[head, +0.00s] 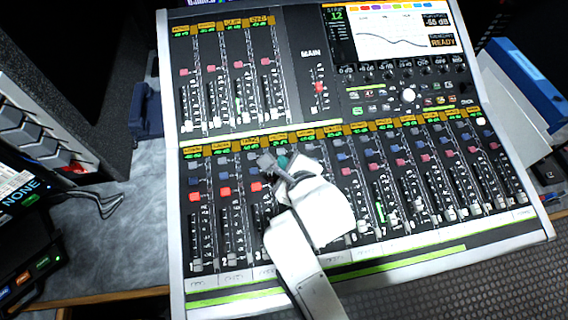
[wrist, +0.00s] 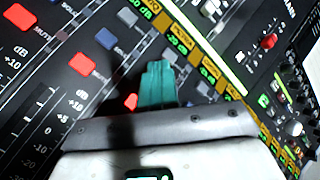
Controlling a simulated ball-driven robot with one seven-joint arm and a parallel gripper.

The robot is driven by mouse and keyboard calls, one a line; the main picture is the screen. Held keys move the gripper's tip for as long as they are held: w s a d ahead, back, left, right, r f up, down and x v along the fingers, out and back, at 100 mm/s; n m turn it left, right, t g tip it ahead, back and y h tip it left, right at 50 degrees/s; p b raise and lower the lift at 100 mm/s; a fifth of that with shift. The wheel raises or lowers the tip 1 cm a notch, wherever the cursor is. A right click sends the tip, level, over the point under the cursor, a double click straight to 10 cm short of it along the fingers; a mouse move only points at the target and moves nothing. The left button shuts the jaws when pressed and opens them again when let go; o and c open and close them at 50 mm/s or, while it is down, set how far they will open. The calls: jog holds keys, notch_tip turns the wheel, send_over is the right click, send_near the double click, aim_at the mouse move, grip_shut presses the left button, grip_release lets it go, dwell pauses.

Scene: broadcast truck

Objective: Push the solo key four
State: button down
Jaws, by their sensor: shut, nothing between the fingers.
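My gripper (head: 283,162) is shut and empty, its teal fingers (wrist: 158,80) together over the fourth strip of the mixing desk's lower bank, counted from the left. The solo key four is not clearly seen; the fingers and wrist cover its place. I cannot tell whether the fingertips touch it. In the wrist view a blue solo key (wrist: 105,38) of the neighbouring strip shows left of the fingers. A red mute key (wrist: 131,101) shows partly, close beside the fingers.
The mixing desk (head: 176,140) fills the middle of the head view. Several faders stand below the keys, partly under my arm. A shorter bank and a screen (head: 400,25) lie behind. A blue binder (head: 515,75) is at right, dark equipment (head: 35,260) at left.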

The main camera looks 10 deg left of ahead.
dwell(0.3)
jog(key=shift+s+r+p, duration=0.15)
jog(key=shift+r+p, duration=0.7)
jog(key=shift+p, duration=0.1)
jog(key=r+p, duration=0.3)
jog(key=r, duration=0.1)
jog(key=r+p, duration=0.2)
jog(key=shift+s+d+p, duration=0.15)
jog(key=shift+s+p, duration=0.2)
jog(key=shift+s, duration=0.05)
jog(key=shift+f, duration=0.1)
